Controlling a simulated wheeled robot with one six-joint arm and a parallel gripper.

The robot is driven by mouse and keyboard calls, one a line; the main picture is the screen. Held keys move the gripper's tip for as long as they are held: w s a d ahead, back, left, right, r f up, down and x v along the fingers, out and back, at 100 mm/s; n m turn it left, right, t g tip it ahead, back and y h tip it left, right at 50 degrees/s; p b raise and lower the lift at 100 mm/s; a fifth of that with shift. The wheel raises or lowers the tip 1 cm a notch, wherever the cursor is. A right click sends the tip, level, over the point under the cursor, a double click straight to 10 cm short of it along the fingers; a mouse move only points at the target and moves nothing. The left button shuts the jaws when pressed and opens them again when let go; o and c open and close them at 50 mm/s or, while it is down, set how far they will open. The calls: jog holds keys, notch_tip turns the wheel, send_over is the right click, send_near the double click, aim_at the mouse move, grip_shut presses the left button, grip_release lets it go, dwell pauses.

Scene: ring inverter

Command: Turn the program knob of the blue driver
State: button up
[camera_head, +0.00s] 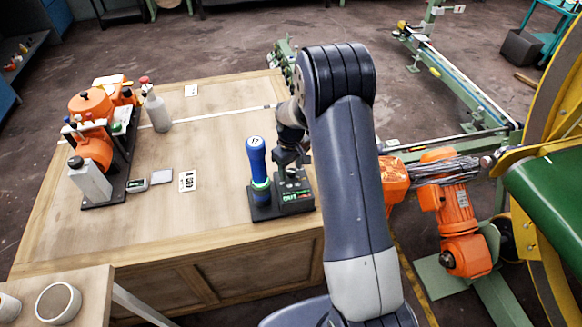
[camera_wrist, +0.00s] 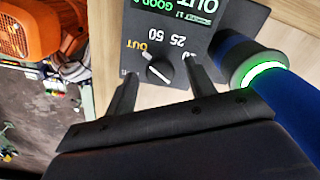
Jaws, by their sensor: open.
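The blue driver (camera_head: 256,160) stands upright in a black holder on the wooden table, with a green ring near its lower end. It also shows in the wrist view, with its lit ring (camera_wrist: 262,68) at the right. Beside it is a black control unit (camera_head: 297,193) with a green display. In the wrist view, the round program knob (camera_wrist: 159,71) has a light pointer mark and sits beside the labels OUT, 25 and 50. My gripper (camera_wrist: 161,76) is open, with one finger on each side of the knob. Whether the fingers touch it is unclear.
The table (camera_head: 220,110) holds an orange machine (camera_head: 95,145) on a black base and a grey bottle (camera_head: 157,110) at left. Small cards lie between. An orange robot arm (camera_head: 465,240) stands beyond the table's right edge. The table's middle is mostly clear.

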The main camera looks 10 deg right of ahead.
jog(key=shift+c, duration=0.4)
jog(key=c, duration=0.9)
jog(key=shift+m, duration=0.4)
jog(key=m+b, duration=0.1)
jog(key=m, duration=0.1)
jog(key=shift+f+m+b, duration=0.1)
jog(key=shift+m+b, duration=0.2)
jog(key=shift+b, duration=0.1)
jog(key=shift+m+b, duration=0.6)
jog(key=shift+m, duration=1.6)
jog(key=o, duration=1)
